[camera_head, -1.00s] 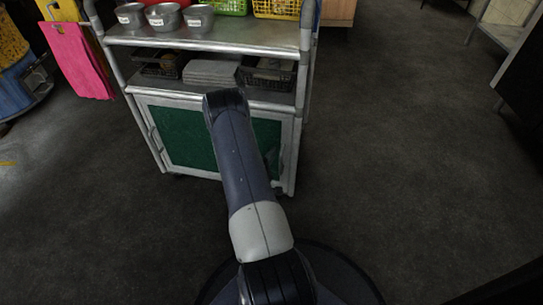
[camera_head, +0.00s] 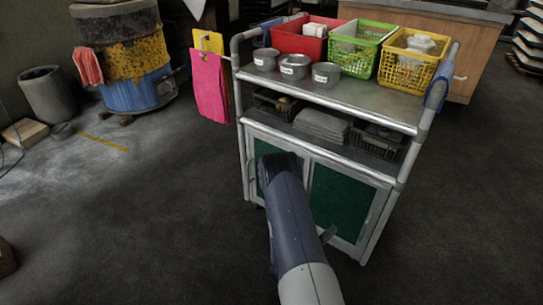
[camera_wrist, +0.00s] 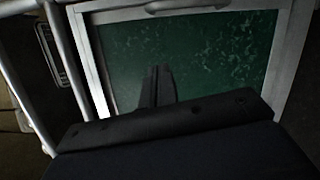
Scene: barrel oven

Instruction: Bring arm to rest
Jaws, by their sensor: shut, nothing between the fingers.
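My arm (camera_head: 295,225) reaches forward from the bottom of the head view, in front of a metal trolley (camera_head: 345,95). My gripper (camera_wrist: 158,72) shows in the wrist view as dark fingers close together, with nothing held. Behind the fingers are the trolley's green door panel (camera_wrist: 215,50) and its pale metal frame. The fingertips look apart from the panel, but the exact gap is hard to tell. In the head view the arm hides part of the doors, and I cannot make out the gripper's fingers clearly.
The trolley carries red (camera_head: 300,38), green (camera_head: 357,45) and yellow (camera_head: 410,55) baskets and metal bowls (camera_head: 327,74). A barrel oven (camera_head: 128,55) and a grey bin (camera_head: 50,95) stand back left.

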